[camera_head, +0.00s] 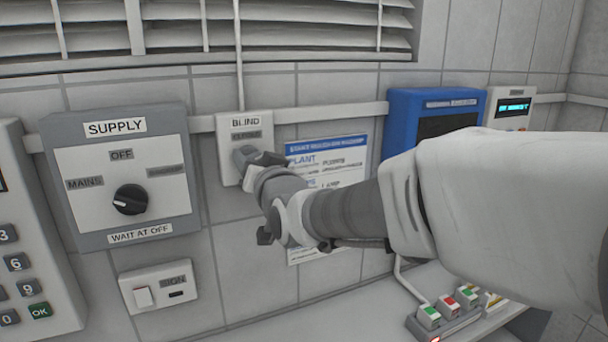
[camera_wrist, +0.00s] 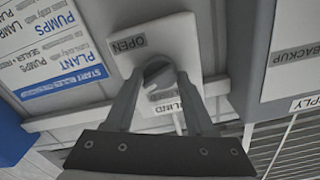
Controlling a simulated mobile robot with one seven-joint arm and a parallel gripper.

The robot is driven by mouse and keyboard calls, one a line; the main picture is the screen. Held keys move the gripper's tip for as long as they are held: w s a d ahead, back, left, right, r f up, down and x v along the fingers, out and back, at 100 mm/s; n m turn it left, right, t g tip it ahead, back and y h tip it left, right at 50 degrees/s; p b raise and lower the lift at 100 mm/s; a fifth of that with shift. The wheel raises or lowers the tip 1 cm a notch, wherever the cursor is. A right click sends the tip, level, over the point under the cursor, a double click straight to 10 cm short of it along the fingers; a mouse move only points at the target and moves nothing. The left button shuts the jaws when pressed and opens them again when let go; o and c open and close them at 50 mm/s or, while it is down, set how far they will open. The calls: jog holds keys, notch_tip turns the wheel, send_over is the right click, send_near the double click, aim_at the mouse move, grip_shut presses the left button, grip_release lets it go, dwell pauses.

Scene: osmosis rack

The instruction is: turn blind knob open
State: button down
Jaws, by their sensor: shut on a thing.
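The blind control is a pale plate (camera_head: 233,125) labelled BLIND on the tiled wall, with a grey knob (camera_head: 245,154) on it. My gripper (camera_head: 255,165) reaches in from the right and is at the knob. In the wrist view the plate (camera_wrist: 176,40) appears turned over, with an OPEN label near its upper left and BLIND at the bottom. There my gripper (camera_wrist: 160,75) has a finger on each side of the knob (camera_wrist: 158,73), shut on it. The fingers hide part of the knob and plate.
The SUPPLY box (camera_head: 120,170) with a black dial is left of the plate, and a SIGN switch (camera_head: 158,287) is below. A printed notice (camera_head: 328,165) and blue box (camera_head: 430,115) are right. Slatted blinds (camera_head: 200,30) hang above. A button strip (camera_head: 450,310) sits lower right.

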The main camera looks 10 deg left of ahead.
jog(key=shift+f+m+b, duration=0.1)
jog(key=shift+m+b, duration=6.2)
jog(key=shift+b, duration=0.85)
jog(key=shift+c, duration=1.2)
grip_release()
